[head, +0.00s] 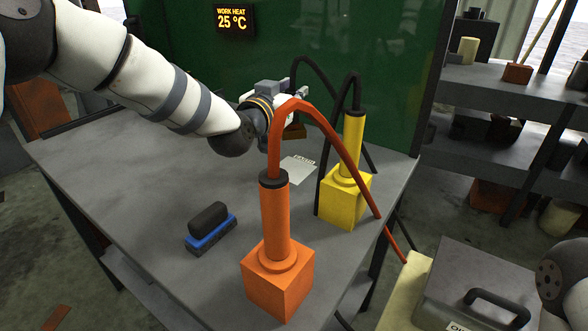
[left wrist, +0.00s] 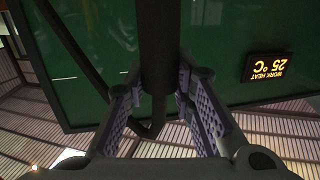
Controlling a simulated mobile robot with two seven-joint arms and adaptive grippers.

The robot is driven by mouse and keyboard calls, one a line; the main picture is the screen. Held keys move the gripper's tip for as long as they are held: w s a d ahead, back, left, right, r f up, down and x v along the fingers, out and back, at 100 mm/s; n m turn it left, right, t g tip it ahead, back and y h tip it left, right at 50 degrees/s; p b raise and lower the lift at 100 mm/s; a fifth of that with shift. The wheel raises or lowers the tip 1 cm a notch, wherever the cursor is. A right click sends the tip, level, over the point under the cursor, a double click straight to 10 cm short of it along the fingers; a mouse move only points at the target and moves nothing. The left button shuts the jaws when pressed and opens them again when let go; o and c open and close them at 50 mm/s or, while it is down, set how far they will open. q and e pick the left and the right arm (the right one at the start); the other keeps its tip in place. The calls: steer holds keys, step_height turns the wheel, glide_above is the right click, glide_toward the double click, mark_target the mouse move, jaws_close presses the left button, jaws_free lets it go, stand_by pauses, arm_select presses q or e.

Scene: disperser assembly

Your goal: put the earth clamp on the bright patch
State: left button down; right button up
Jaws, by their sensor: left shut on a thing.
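My left gripper (head: 298,92) reaches over the back of the grey table (head: 130,170) and is shut on a dark thing, seemingly the earth clamp. In the left wrist view, a dark round bar (left wrist: 160,50) stands between the fingers of my left gripper (left wrist: 160,92), with a black cable curving below it. A small brown piece (head: 295,132) shows beneath the gripper in the head view; I cannot tell whether it belongs to the held thing. A pale plate with dark lettering (head: 297,169) lies flat on the table, nearer than the gripper. My right gripper is out of view.
An orange stand with a red hose (head: 278,280) and a yellow stand with a black hose (head: 345,203) rise at the table's right. A green screen (head: 330,60) closes the back. The table's left side is clear.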

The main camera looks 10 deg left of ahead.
mark_target(287, 136)
arm_select(q)
step_height(287, 136, down, 9)
steer(key=shift+w+f+b, duration=0.1)
steer(key=shift+w+b, duration=0.05)
steer(key=shift+b, duration=0.3)
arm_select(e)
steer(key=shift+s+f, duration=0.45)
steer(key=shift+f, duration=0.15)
arm_select(q)
steer(key=shift+f, duration=0.15)
steer(key=c, duration=1.4)
jaws_free()
steer(key=shift+o, duration=0.2)
steer(key=shift+f, duration=0.1)
steer(key=shift+s+r, duration=0.3)
steer(key=shift+s, duration=0.05)
steer(key=p+v, duration=0.2)
steer(key=v, duration=0.9)
steer(key=shift+s+f, duration=0.15)
steer(key=shift+s, duration=0.05)
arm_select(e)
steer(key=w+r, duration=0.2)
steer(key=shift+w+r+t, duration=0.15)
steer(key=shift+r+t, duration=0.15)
